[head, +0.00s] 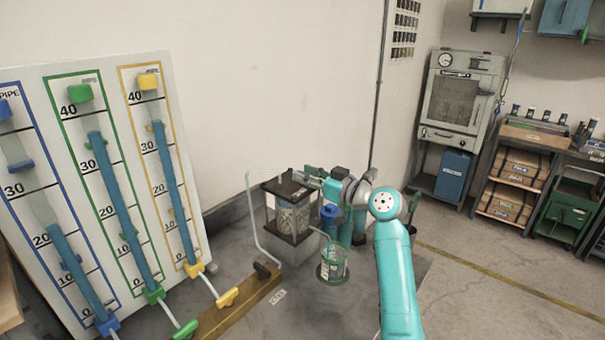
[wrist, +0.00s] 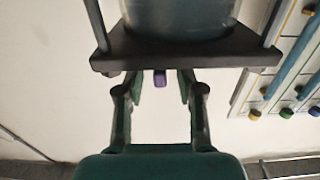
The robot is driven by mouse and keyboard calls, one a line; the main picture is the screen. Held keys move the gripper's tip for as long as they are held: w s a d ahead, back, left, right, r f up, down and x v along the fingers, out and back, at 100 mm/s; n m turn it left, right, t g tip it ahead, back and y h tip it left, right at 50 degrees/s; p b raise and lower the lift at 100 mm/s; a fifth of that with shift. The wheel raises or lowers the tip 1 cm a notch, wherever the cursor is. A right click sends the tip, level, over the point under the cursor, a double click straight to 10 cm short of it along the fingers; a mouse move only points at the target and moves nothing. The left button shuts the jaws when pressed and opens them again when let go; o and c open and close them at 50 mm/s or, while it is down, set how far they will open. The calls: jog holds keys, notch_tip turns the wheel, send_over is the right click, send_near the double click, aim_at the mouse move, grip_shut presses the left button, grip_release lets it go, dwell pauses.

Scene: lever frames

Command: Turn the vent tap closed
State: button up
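A small purple piece (wrist: 160,78), likely the vent tap, sits at the edge of the dark plate (wrist: 140,52) of a clear vessel in the wrist view, which looks upside down. My gripper (wrist: 159,80) is open, with one finger on each side of the purple piece and visible gaps between. In the head view my gripper (head: 316,177) is at the dark top of the clear tank (head: 294,215). The purple piece cannot be made out there, so its handle's direction is unclear.
A board (head: 110,190) with blue, green and yellow tubes leans at the left. A wooden rail (head: 255,293) carries black, yellow and green levers. A bent pipe (head: 251,215) rises left of the tank. A glass jar (head: 333,263) stands in front, near my arm.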

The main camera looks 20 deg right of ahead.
jog(key=shift+w+a, duration=0.45)
jog(key=shift+w, duration=0.1)
grip_shut()
